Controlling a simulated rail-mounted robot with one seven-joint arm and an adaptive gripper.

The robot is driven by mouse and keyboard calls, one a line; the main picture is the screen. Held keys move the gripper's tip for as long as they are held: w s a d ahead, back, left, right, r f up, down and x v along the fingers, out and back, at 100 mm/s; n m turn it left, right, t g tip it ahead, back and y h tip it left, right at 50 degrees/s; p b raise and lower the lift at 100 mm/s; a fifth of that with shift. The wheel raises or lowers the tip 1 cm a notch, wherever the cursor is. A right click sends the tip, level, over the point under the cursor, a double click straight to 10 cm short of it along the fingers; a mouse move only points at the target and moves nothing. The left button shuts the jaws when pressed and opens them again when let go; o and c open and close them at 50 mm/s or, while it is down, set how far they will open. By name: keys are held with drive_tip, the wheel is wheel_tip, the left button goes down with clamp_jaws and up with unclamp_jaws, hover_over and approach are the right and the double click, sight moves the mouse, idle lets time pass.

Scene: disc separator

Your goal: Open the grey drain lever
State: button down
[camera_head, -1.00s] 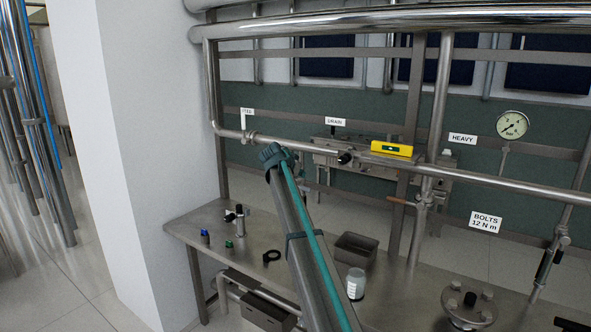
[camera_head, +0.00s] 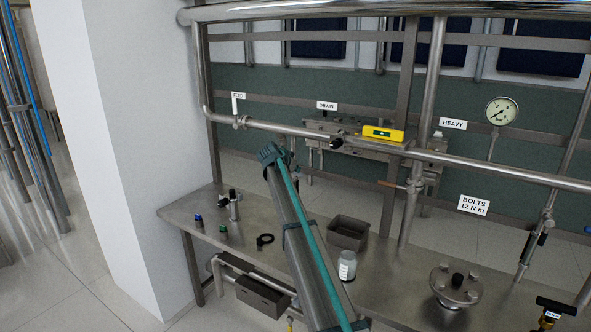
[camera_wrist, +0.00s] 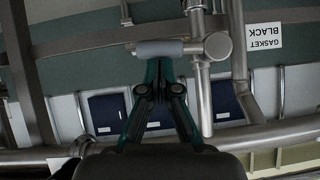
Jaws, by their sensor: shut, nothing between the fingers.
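In the wrist view a thick grey lever grip (camera_wrist: 160,47) lies across the picture and joins a steel valve fitting (camera_wrist: 216,46) on a pipe at right. My gripper (camera_wrist: 159,66) is shut and empty. Its teal and black fingertips come up to the lower edge of the grip in the picture, but I cannot tell whether they touch it. In the head view the DRAIN label (camera_head: 327,105) is above the steel fixture on the back frame. There my arm rises across the bench, and I cannot make out the fingertips or the grey lever.
A yellow level (camera_head: 383,133) lies on the fixture. A gauge (camera_head: 502,111) and the HEAVY label (camera_head: 453,124) are at right. A grey tray (camera_head: 348,232), a white-labelled jar (camera_head: 347,265) and a flanged fitting (camera_head: 455,285) stand on the bench. Pipes crowd the wrist view.

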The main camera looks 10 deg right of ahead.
drive_tip(key=shift+f, duration=0.15)
drive_tip(key=shift+f+b, duration=0.15)
drive_tip(key=shift+b, duration=0.5)
